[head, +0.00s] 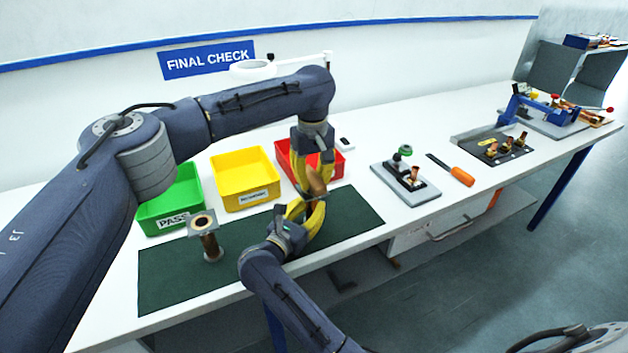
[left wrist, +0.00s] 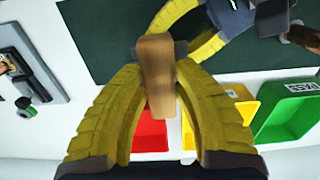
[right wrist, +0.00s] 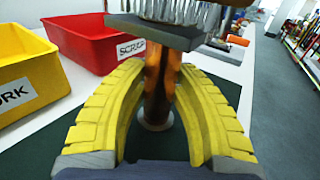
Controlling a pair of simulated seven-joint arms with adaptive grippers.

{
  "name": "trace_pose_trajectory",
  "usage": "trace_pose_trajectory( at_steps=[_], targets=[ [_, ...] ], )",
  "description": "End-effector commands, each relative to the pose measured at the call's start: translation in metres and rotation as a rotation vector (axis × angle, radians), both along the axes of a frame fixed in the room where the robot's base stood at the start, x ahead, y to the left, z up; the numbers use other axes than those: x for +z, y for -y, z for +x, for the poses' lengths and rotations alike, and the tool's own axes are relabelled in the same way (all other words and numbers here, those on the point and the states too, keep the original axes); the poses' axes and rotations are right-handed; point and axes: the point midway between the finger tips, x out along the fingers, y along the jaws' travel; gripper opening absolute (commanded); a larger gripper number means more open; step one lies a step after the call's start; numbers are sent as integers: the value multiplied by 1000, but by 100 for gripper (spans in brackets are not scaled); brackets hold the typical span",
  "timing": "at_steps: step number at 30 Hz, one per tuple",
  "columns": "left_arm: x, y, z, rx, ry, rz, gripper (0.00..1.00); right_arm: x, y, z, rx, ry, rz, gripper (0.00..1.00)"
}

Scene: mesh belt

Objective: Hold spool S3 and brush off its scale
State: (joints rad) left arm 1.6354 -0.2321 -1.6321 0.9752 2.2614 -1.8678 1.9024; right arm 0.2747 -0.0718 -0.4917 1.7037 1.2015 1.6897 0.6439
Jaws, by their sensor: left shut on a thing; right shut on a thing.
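My left gripper (head: 313,178) is shut on a brush, whose wooden handle (left wrist: 157,75) stands between its fingers. Below it in the head view, my right gripper (head: 306,210) is shut on a copper spool (right wrist: 156,85). This spool has a dark square flange (right wrist: 155,31) on top and a round flange (right wrist: 155,120) below. The brush's pale bristles (right wrist: 185,10) are at the top flange; I cannot tell if they touch it. No label on the held spool is readable, and any scale on it is hard to make out. The fingers partly hide its barrel.
Another spool (head: 209,242) stands upright on the green mat (head: 165,280). Green (head: 170,195), yellow (head: 243,180) and red (head: 335,160) bins line the back. A small fixture (head: 405,185), an orange-handled tool (head: 462,176) and a dark tray (head: 515,150) are to the right.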

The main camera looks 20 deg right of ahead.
Motion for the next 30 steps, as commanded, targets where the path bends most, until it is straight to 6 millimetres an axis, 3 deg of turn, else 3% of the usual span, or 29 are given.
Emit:
trace_pose_trajectory(
  at_steps=[17,30],
  targets=[
    [0,-2,19,1,0,0,0,0,-1,0,1,-1,1,0],
    [-1,-1,7,-2,0,0,0,0,-1,0,1,-1,1,0]
  ],
)
